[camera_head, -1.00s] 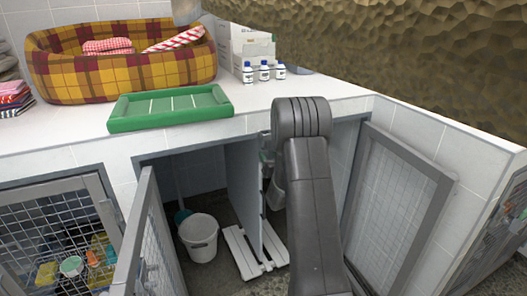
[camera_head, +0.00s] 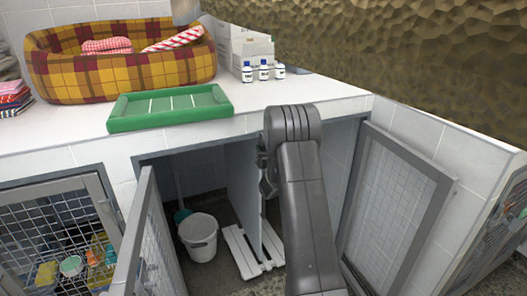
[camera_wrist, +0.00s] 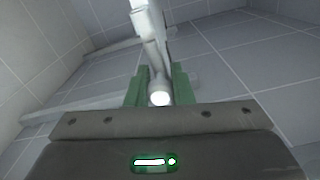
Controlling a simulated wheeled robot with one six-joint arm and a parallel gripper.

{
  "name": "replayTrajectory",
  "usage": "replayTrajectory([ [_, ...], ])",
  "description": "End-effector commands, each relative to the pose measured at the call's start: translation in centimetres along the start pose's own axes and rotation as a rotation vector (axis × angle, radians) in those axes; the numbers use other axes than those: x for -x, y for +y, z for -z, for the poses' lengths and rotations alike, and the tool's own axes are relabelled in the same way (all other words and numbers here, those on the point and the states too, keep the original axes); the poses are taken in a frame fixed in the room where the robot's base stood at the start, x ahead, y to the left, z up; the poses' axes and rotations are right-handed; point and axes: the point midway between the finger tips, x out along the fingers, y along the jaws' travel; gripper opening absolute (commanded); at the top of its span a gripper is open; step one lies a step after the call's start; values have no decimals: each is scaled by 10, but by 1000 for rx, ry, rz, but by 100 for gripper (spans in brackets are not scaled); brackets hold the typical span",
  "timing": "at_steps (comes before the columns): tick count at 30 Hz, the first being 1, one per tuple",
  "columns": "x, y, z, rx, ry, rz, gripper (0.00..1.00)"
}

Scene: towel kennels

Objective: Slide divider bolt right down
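The divider (camera_head: 242,185) is a grey upright panel inside the middle kennel, seen nearly edge-on in the head view. My gripper (camera_head: 266,172) is at its front edge, partly hidden by my arm. In the wrist view, the pale metal divider bolt (camera_wrist: 152,42) runs up from a bright round end. That end lies between the green fingers of my gripper (camera_wrist: 160,88). The fingers are close on both sides of it, but I cannot tell whether they touch. The bolt cannot be made out in the head view.
Mesh doors stand at the left (camera_head: 146,240) and right (camera_head: 398,205) of the kennel opening. A white bucket (camera_head: 198,236) and white slatted board (camera_head: 240,252) are on its floor. Above are a green tray (camera_head: 170,107) and plaid bed (camera_head: 120,72) on the counter (camera_head: 300,93).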

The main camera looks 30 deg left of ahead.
Motion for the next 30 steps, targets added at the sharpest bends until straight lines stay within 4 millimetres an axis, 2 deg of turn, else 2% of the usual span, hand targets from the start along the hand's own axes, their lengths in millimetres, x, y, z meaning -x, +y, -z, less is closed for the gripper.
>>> replayTrajectory([
  [7, 0, 1, -6, 0, 0, 0, 0],
  [16, 0, 7, -35, -1, -1, -1, 0],
  [27, 1, 8, -38, -2, -6, -2, 0],
  [28, 1, 8, -38, -2, -6, -2, 26],
  [30, 1, 8, -37, -2, -5, -2, 40],
])
